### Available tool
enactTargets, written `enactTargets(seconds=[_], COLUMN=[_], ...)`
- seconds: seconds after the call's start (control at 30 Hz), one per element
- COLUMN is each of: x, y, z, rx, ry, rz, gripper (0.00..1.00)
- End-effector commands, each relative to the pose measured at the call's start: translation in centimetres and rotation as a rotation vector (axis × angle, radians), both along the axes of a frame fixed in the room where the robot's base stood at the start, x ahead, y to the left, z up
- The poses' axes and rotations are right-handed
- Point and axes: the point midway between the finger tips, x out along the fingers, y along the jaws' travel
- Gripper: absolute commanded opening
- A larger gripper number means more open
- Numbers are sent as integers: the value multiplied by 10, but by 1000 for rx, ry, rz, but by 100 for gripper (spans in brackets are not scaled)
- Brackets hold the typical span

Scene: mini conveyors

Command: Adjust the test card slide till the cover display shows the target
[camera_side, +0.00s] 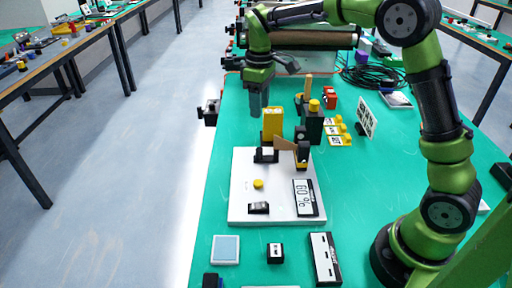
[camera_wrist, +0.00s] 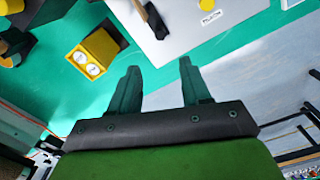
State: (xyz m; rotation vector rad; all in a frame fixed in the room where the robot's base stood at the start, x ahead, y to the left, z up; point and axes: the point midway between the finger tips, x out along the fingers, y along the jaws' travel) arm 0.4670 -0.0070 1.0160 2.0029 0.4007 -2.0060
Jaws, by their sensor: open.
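A white board (camera_side: 240,205) lies on the green bench. On it are a display (camera_side: 305,198) that seems to read about 60, sideways in the picture, a yellow knob (camera_side: 258,184), a small black-and-white switch (camera_side: 258,208), a black slide-like part (camera_side: 266,155) and a brown lever-like piece (camera_side: 285,145). I cannot tell for sure which part is the test card slide. My gripper (camera_side: 258,104) is open and empty, above the bench behind the board. In the wrist view, my gripper (camera_wrist: 160,66) has its fingers apart, with the board (camera_wrist: 178,30) beyond them.
A yellow block (camera_side: 272,122) stands just behind the board; it also shows in the wrist view (camera_wrist: 96,52). A dark block with a yellow top (camera_side: 313,122), yellow tags (camera_side: 338,132) and a standing white card (camera_side: 367,117) are nearby. Small panels (camera_side: 225,249) lie in front.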

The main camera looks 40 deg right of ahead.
Motion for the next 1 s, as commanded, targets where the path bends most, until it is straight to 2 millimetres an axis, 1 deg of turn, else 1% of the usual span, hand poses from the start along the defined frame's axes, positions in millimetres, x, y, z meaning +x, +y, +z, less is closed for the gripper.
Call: enactTargets(seconds=[0.4,0.6,0.7,0.8,1.0], x=[-1,-1,-1,0,0], y=[0,0,0,0,0], z=[-89,-128,-141,-150,-155], rx=[1,0,1,0,0], ry=[4,2,0,-1,-2], rz=[-1,-1,-3,-3,-2], gripper=[47,47,47,47,47])
